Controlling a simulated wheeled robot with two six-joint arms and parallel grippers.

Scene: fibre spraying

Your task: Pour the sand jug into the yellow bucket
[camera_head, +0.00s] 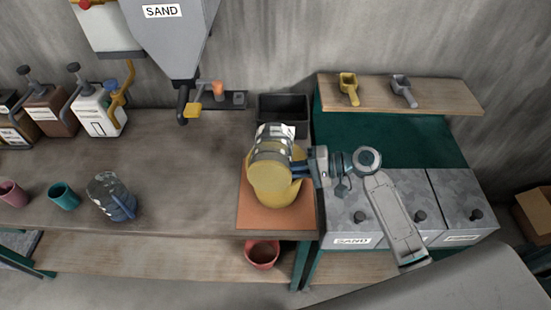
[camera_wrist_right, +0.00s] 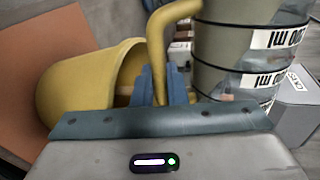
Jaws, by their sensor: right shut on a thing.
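My right gripper (camera_head: 306,167) is shut on the yellow handle (camera_wrist_right: 160,50) of the sand jug (camera_head: 271,150). The jug has dark bands and white millilitre markings, and tan contents show through its wall; it is also in the right wrist view (camera_wrist_right: 228,65). It is held over the yellow bucket (camera_head: 287,192), hiding much of it in the head view. The bucket stands on an orange mat (camera_head: 262,218) and shows left of the fingers in the right wrist view (camera_wrist_right: 75,88). How far the jug is tilted, and whether sand is flowing, I cannot tell. My left gripper is not in view.
A grey sand hopper (camera_head: 175,35) hangs at the back. A black bin (camera_head: 283,105) is behind the jug. A blue-grey jug (camera_head: 109,194) and a teal cup (camera_head: 64,197) stand on the left. Two scoops lie on the right shelf (camera_head: 440,95).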

